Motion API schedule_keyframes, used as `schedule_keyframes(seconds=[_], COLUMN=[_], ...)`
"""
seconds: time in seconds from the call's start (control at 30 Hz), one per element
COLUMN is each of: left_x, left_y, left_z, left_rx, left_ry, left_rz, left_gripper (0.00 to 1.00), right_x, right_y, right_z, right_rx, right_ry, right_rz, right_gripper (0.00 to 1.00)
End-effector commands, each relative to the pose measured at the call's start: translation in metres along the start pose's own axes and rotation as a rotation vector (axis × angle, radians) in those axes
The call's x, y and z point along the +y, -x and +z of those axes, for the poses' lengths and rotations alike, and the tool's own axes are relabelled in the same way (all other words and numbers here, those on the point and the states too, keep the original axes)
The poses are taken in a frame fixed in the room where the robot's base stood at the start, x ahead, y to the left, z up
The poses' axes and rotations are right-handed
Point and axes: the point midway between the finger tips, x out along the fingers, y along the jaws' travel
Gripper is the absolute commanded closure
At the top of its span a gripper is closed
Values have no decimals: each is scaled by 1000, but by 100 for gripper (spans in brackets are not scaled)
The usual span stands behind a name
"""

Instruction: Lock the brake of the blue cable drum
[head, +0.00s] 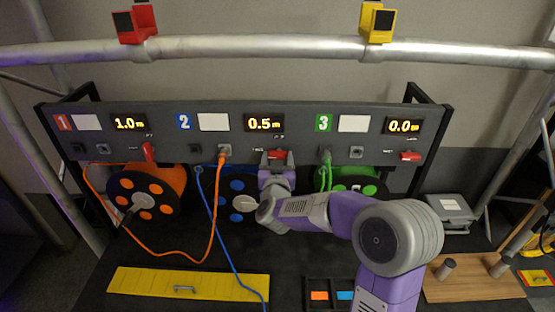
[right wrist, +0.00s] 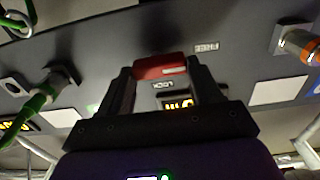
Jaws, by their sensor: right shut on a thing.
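The blue cable drum (head: 236,187) sits under the section marked 2 of the grey panel, partly hidden by my right arm. Its red brake lever (head: 278,154) is on the panel's lower edge, below the 0.5 m display (head: 264,122). My right gripper (head: 277,163) reaches up to this lever and is shut on it. In the right wrist view the red lever (right wrist: 160,67) lies between the two dark fingers (right wrist: 162,85). The blue cable (head: 225,245) hangs from the drum down to the table. My left gripper is not in view.
An orange drum (head: 158,185) with a red lever (head: 149,152) stands left, a green drum (head: 372,186) with a red lever (head: 410,157) right. An orange cable (head: 214,220) loops to a section 2 socket. A yellow cover (head: 140,284) and wooden board (head: 480,285) lie in front.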

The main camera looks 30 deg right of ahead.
Motion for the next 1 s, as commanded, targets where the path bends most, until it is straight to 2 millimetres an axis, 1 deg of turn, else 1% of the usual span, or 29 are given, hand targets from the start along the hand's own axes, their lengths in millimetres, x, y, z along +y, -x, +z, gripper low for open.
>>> schedule_keyframes(seconds=[0.03,0.07,0.27,0.47,0.67,1.0], left_x=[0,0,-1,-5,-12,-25], left_y=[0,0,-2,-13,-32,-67], left_z=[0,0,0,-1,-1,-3], left_rx=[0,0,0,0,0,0], left_ry=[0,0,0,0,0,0], left_rz=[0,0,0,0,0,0], left_gripper=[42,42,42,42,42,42], right_x=[0,0,0,1,2,3], right_y=[0,0,0,0,0,0], right_z=[0,0,0,2,3,3], right_rx=[0,0,0,2,3,2], right_ry=[0,0,-13,-84,-228,-549], right_rz=[0,0,0,1,1,-1], right_gripper=[63,67,67,67,67,67])
